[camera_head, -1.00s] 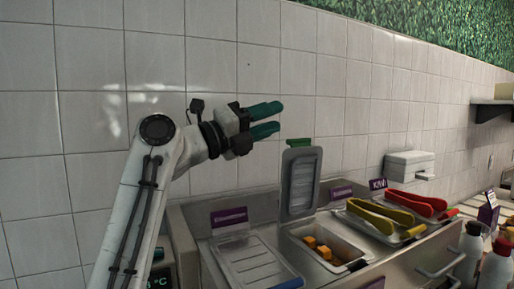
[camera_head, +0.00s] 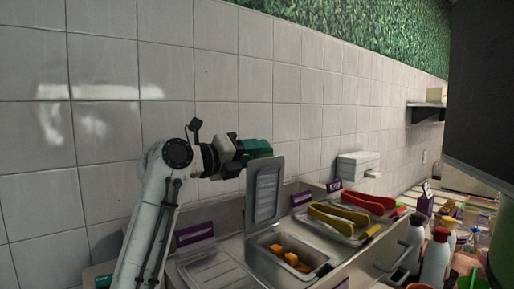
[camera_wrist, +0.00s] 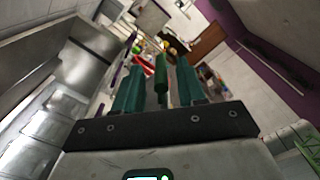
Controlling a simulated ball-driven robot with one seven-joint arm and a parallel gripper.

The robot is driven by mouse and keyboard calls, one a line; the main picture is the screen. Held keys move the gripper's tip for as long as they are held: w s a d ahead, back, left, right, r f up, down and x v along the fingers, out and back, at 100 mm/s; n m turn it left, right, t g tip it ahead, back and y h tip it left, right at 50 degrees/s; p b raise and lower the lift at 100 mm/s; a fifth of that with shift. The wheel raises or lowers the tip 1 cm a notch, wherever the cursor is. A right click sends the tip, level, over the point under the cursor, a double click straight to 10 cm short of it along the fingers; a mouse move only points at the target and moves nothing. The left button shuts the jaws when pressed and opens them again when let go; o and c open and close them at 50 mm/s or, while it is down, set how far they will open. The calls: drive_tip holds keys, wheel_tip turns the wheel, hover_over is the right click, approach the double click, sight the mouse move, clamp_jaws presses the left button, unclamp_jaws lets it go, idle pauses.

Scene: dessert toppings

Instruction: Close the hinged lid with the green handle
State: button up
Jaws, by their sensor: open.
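The open hinged lid (camera_head: 265,192) is a grey, ribbed panel standing nearly upright at the back of a steel container (camera_head: 262,250) holding orange pieces. My gripper (camera_head: 257,151) is at the lid's top edge in the head view, and its teal fingers cover the place of the green handle there. In the wrist view a green bar, which looks like the handle (camera_wrist: 161,72), shows between my two spread fingers. Gaps show on both sides of it, so the jaws are open. I cannot tell whether a finger touches the lid.
A shut clear lid (camera_head: 215,270) lies to the left. Yellow tongs (camera_head: 338,217) and red tongs (camera_head: 368,202) rest on lids to the right. Bottles (camera_head: 436,258) stand at the front right. The tiled wall (camera_head: 200,75) is behind.

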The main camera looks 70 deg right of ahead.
drive_tip(key=shift+s+d, duration=0.25)
drive_tip(key=shift+d, duration=0.2)
clamp_jaws()
idle(0.5)
